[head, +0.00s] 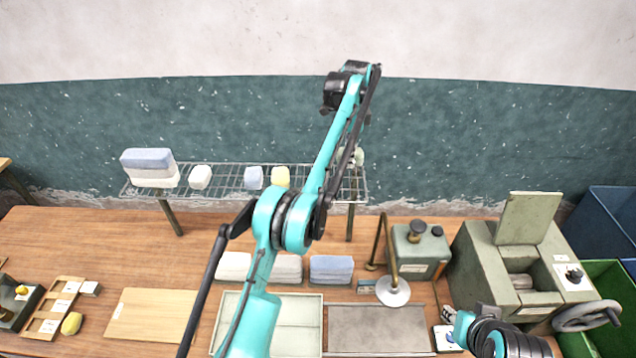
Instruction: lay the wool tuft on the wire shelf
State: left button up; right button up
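The wire shelf (225,181) is a grey metal grid on legs along the back wall. Small soft-looking blocks lie on it: a cream one (200,176), a blue-grey one (253,177) and a yellow one (280,176). A pale lump (357,157) shows at the shelf's right end, partly behind my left arm; I cannot tell whether it is held. I cannot tell which piece is the wool tuft. My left arm crosses the middle of the view and reaches up over the shelf; its fingertips cannot be made out.
A blue-and-white stack (148,167) fills the shelf's left end. On the wooden bench are a board (152,315), a pale tray (295,312), folded stacks (331,269), a lamp-like stand (393,290) and a green machine (524,275). Bins (612,282) stand at right.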

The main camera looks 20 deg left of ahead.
pick_arm(q)
jog(key=s+a+f, duration=0.1)
jog(key=a, duration=0.1)
jog(key=s+a+f, duration=0.1)
jog(key=a, duration=0.1)
jog(key=s+a+f, duration=0.1)
jog(key=a+f, duration=0.1)
jog(key=shift+a+p, duration=0.3)
notch_tip(320, 180, down, 4)
jog(key=shift+f+p, duration=0.1)
jog(key=shift+p, duration=0.3)
jog(key=shift+f, duration=0.1)
jog(key=shift+f, duration=0.2)
jog(key=o, duration=0.9)
jog(key=shift+r, duration=0.15)
